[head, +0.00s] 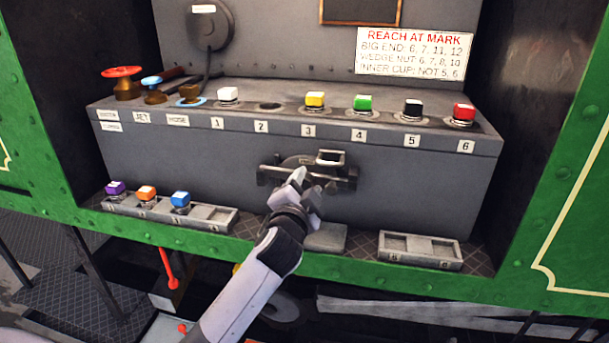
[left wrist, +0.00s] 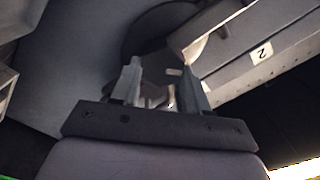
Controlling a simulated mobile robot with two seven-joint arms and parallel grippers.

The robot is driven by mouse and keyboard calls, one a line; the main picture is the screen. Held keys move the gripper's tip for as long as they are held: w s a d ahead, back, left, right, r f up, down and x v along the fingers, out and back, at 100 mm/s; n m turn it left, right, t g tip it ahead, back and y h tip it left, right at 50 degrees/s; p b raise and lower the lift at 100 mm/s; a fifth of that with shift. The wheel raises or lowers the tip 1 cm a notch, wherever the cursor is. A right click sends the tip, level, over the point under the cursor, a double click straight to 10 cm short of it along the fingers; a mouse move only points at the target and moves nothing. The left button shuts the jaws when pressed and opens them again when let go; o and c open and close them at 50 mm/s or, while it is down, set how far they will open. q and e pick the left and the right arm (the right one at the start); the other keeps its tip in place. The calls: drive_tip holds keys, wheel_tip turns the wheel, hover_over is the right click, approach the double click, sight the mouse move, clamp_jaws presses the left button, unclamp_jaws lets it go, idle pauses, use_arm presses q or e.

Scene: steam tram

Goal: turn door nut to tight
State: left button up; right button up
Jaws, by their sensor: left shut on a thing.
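The small dark door (head: 288,161) with its dark crossbar (head: 268,177) is in the front face of the grey box, below numbers 2 to 4. My left gripper (head: 311,181) is at the middle of the crossbar, its fingers closed on the door nut. The gripper mostly hides the nut, so its angle cannot be told. A small block with a pale top (head: 330,157) sticks out just above the crossbar. In the left wrist view my left gripper (left wrist: 160,75) has its two fingers close to the door hardware, with a small light part between them. My right gripper is not in view.
Coloured caps stand along the box top (head: 285,122). A rack (head: 228,226) with several caps lies at lower left, and another rack (head: 422,237) at lower right. Red (head: 122,72) and blue valve handles are at upper left. Green panels (head: 573,190) flank the opening.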

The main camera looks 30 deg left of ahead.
use_arm(q)
drive_tip(key=m+p, duration=0.1)
drive_tip(key=m, duration=0.2)
drive_tip(key=shift+f+m+p, duration=0.1)
drive_tip(key=shift+m+p, duration=0.2)
drive_tip(key=shift+m, duration=0.1)
drive_tip(key=shift+d+f+m, duration=0.1)
drive_tip(key=shift+f+m, duration=0.05)
drive_tip(key=shift+m, duration=0.8)
drive_tip(key=shift+f+m, duration=0.1)
drive_tip(key=shift+m, duration=0.85)
drive_tip(key=o, duration=1.1)
drive_tip(key=shift+c, duration=0.2)
drive_tip(key=v, duration=0.7)
